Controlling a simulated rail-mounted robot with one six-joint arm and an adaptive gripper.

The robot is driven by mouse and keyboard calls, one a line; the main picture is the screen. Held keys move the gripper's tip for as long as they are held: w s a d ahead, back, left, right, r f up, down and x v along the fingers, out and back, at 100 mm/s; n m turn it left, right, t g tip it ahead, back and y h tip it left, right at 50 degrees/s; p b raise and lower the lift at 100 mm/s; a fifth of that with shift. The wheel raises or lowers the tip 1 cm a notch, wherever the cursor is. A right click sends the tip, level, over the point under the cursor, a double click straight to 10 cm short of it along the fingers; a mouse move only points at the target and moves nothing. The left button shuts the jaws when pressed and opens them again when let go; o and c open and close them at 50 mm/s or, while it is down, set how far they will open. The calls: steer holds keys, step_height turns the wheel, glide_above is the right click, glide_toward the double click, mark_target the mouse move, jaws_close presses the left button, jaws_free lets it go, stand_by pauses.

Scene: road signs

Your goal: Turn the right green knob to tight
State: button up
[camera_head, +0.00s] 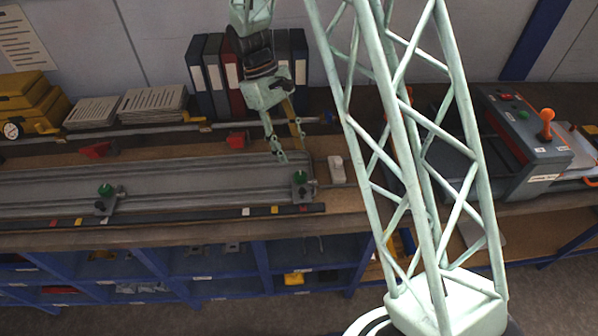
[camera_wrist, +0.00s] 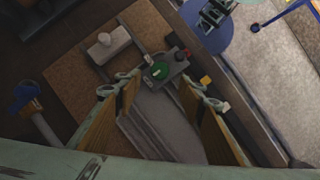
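The right green knob (camera_head: 299,177) sits on a small grey clamp block at the right end of the long grey rail fixture. In the wrist view the green knob (camera_wrist: 160,70) shows just beyond the fingertips, roughly between them. My gripper (camera_head: 292,152) is above the bench, slightly above and left of this knob in the head view. In the wrist view my gripper (camera_wrist: 164,88) has its two fingers spread, with nothing between them. The left green knob (camera_head: 106,190) is on a similar block further left. I cannot tell how tight either knob is.
A small white block (camera_head: 336,168) lies right of the right knob. Red clamps (camera_head: 237,141) stand behind the rail. Binders (camera_head: 215,75) line the wall. Blue shelving (camera_head: 220,270) is below the bench.

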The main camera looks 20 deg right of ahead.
mark_target(300, 175)
steer(key=shift+x, duration=4.65)
steer(key=shift+c, duration=0.9)
steer(key=c, duration=0.7)
